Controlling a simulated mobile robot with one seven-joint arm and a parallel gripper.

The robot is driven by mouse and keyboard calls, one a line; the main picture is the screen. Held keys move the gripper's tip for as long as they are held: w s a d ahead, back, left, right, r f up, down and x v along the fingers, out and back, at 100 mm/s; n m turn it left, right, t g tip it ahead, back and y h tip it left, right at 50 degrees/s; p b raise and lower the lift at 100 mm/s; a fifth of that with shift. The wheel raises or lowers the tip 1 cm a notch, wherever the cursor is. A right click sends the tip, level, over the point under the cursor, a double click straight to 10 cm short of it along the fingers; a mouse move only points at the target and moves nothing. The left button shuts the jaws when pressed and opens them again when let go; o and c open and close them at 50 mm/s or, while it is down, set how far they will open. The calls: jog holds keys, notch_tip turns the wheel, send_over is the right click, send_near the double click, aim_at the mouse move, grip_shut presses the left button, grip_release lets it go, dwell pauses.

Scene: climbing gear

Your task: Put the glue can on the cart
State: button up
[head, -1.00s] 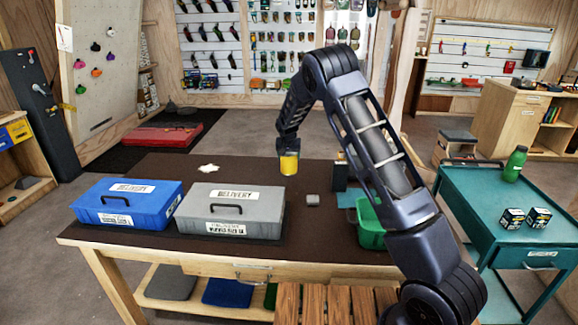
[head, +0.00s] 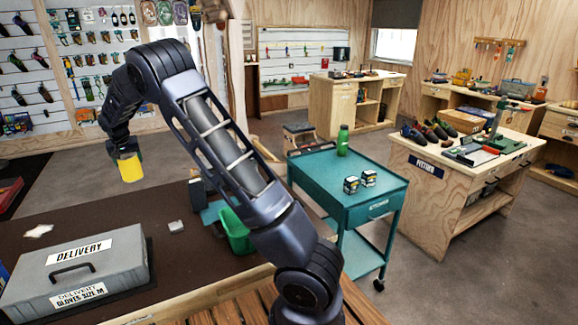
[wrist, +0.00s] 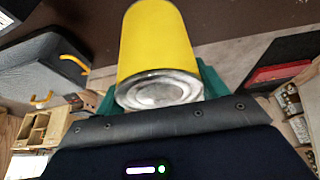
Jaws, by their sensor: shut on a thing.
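The glue can is a yellow cylinder (head: 130,168) held above the dark-topped workbench in the head view. In the wrist view the yellow can (wrist: 158,45) shows its silver metal end toward the camera. My gripper (head: 124,148) is shut on the can; its fingers are mostly hidden, with green parts (wrist: 208,80) showing beside the can in the wrist view. The cart (head: 318,180) is teal with a top tray and a lower shelf, and stands right of the workbench, apart from my gripper.
On the cart are a green bottle (head: 343,141) and two small dark boxes (head: 360,182) near its front. The workbench (head: 95,205) holds a grey delivery case (head: 75,272), a green bin (head: 236,232) and a small grey block (head: 176,226). The cart's top has free room at left and back.

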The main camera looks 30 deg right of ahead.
jog(key=w+d+r+m+h, duration=0.1)
jog(key=w+d+m, duration=0.15)
jog(key=d, duration=1.35)
jog(key=w+d+m+g+h, duration=0.1)
jog(key=d+m, duration=0.2)
jog(key=d, duration=1.2)
jog(key=w+d+r+m+h, duration=0.1)
jog(key=w+d+m, duration=0.1)
jog(key=d, duration=1.4)
jog(key=s+d+r+m+g+h, duration=0.1)
jog(key=s+d+m, duration=0.2)
jog(key=s+d, duration=0.75)
jog(key=s+d+m+g, duration=0.1)
jog(key=s+d+m, duration=0.25)
jog(key=d, duration=1.45)
jog(key=s+d+r+m+g+h, duration=0.1)
jog(key=s+d+m, duration=0.1)
jog(key=s+d, duration=0.9)
jog(key=w+d+f, duration=0.1)
jog(key=f, duration=0.5)
jog(key=w+f, duration=0.1)
jog(key=f, duration=0.6)
jog(key=w+d+f, duration=0.1)
jog(key=f, duration=0.5)
jog(key=shift+w+d+f, duration=0.15)
jog(key=shift+d+f, duration=0.2)
jog(key=shift+f, duration=0.15)
jog(key=o, duration=1.4)
jog(key=shift+c, duration=0.2)
